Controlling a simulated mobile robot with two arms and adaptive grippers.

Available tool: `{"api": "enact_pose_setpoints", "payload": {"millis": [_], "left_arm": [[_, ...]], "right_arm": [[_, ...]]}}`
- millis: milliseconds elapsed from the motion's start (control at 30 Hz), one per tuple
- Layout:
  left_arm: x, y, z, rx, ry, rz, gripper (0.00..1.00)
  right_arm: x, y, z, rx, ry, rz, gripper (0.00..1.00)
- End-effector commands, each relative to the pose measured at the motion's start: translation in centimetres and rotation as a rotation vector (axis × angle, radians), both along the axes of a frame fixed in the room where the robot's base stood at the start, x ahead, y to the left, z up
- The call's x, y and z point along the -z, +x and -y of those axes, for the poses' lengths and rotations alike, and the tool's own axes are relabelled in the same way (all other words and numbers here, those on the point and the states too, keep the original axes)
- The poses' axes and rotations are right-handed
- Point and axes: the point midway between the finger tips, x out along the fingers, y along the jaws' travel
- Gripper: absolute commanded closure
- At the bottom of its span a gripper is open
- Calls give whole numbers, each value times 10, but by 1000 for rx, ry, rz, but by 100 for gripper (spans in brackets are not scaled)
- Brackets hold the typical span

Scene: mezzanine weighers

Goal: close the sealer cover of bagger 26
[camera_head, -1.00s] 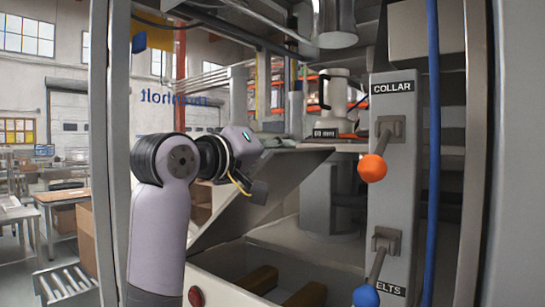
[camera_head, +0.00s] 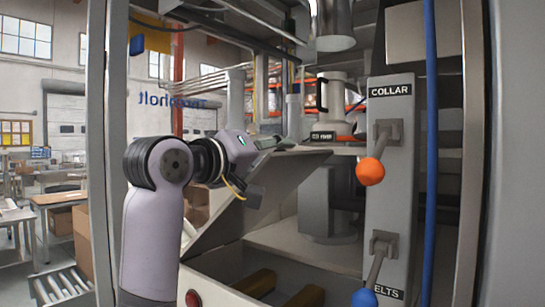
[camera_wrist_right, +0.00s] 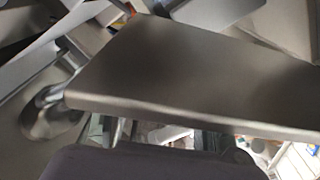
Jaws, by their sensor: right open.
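The sealer cover is a flat grey panel (camera_head: 225,215) in the head view, tilted up over the open bay of the bagger, its upper edge at the right. My right gripper (camera_head: 268,143) is at the cover's upper edge, partly hidden by my wrist. Its fingers are small here, and I cannot tell whether they touch the cover. In the right wrist view a broad grey panel (camera_wrist_right: 190,75), which looks like the cover, fills the middle very close up. My left gripper is not in view.
A grey post labelled COLLAR (camera_head: 390,90) carries an orange-knobbed lever (camera_head: 370,171) and a blue-knobbed lever (camera_head: 364,297) right of the cover. A blue cable (camera_head: 430,150) runs down beside it. A frame upright (camera_head: 105,150) stands left of my arm. A red button (camera_head: 193,297) is below the cover.

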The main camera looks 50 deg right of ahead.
Motion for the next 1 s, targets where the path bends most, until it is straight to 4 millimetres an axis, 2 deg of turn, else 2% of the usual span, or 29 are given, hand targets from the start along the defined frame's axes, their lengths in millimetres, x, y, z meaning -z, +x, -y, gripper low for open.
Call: {"api": "enact_pose_setpoints", "payload": {"millis": [167, 400, 533, 700, 1000], "left_arm": [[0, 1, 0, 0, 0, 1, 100], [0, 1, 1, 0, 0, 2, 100], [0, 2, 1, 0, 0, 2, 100], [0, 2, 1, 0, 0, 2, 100], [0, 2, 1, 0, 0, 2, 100]], "right_arm": [[0, -1, -30, -6, 0, -1, 52], [0, -5, -81, -6, 0, -1, 52], [0, -7, -101, -3, 0, -1, 52], [0, -9, -114, -1, 0, 0, 52], [0, -9, -116, -1, 0, 1, 52]]}}
